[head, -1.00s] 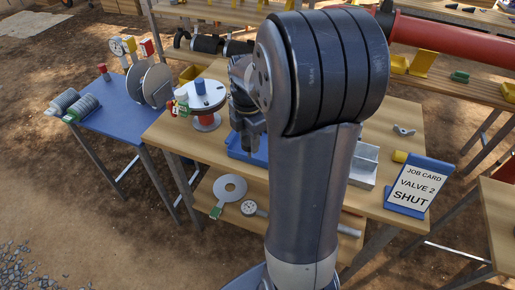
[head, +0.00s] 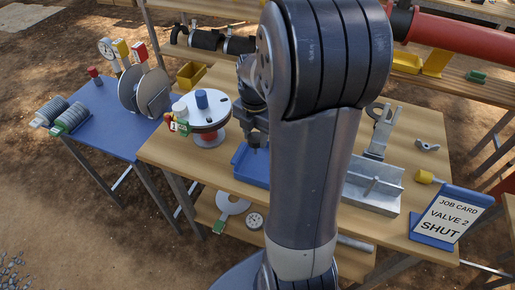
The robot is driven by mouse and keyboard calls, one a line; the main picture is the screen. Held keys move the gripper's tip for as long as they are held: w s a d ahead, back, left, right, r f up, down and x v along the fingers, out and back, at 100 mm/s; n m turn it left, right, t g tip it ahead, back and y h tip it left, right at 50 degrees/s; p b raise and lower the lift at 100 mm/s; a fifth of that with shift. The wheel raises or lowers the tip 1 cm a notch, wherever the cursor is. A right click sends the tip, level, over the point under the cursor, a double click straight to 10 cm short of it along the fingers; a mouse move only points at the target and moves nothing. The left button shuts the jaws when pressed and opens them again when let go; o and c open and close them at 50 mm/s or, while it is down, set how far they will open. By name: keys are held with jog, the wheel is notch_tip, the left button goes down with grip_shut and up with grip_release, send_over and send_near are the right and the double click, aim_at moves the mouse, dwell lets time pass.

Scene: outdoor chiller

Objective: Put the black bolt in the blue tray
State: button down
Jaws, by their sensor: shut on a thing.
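The blue tray (head: 240,169) lies on the wooden table, partly hidden behind my arm. My gripper (head: 257,148) points down at the tray, over its back part. It is shut on a small dark thing, taken as the black bolt, which is too small and too shaded to make out clearly. I cannot tell whether it touches the tray floor. No other black bolt shows on the table.
A round white-topped stand (head: 206,112) with coloured pieces is close left of my gripper. A grey metal block (head: 372,187) and a job card (head: 447,217) reading VALVE 2 SHUT stand to the right. A blue table (head: 92,135) with discs is at left.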

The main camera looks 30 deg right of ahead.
aim_at(256, 153)
jog(key=shift+f, duration=2.65)
jog(key=shift+f, duration=0.1)
jog(key=c, duration=0.9)
grip_release()
notch_tip(256, 153, up, 12)
jog(key=shift+r, duration=0.1)
